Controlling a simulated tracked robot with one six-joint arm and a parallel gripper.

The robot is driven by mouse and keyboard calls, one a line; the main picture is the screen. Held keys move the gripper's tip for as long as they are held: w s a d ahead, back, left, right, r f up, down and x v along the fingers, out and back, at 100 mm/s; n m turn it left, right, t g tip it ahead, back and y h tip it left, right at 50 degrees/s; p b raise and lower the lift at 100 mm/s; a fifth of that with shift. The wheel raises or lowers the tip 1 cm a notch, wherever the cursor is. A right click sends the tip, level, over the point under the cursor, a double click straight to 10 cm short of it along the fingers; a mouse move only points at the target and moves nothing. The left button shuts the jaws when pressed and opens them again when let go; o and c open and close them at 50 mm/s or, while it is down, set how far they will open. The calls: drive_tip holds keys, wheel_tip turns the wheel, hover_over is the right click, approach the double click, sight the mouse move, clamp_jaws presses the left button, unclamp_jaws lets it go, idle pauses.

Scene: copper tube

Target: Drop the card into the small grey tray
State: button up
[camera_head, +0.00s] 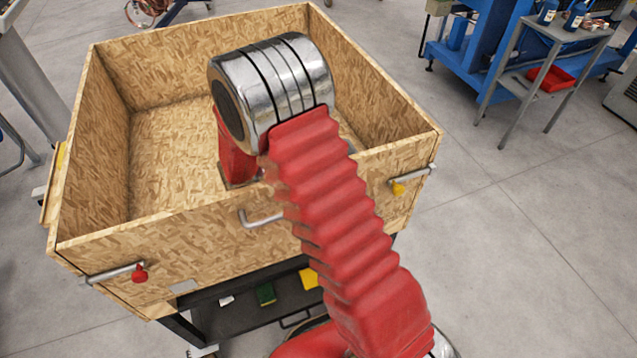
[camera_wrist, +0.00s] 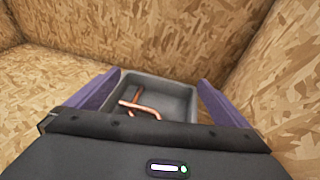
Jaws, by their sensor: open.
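The small grey tray (camera_wrist: 176,92) lies on the crate floor in the wrist view, between and beyond my purple fingers. A bent copper tube (camera_wrist: 142,109) lies in it, its near part hidden by my gripper's body. My gripper (camera_wrist: 159,78) is open, with nothing seen between its fingers. In the head view my gripper is hidden behind my red arm, which reaches into the crate. I cannot make out a card for certain in either view.
The chipboard crate's walls (camera_head: 160,222) surround my gripper; one wall stands close to the tray's right. Crate floor (camera_wrist: 45,75) is clear to the left. Handles with a red knob (camera_head: 140,274) and a yellow knob (camera_head: 398,188) stick out. A grey cart (camera_head: 548,70) stands far right.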

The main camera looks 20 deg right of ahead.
drive_tip(key=v, duration=1.3)
drive_tip(key=shift+s+a, duration=0.15)
drive_tip(key=shift+a, duration=0.25)
idle(0.3)
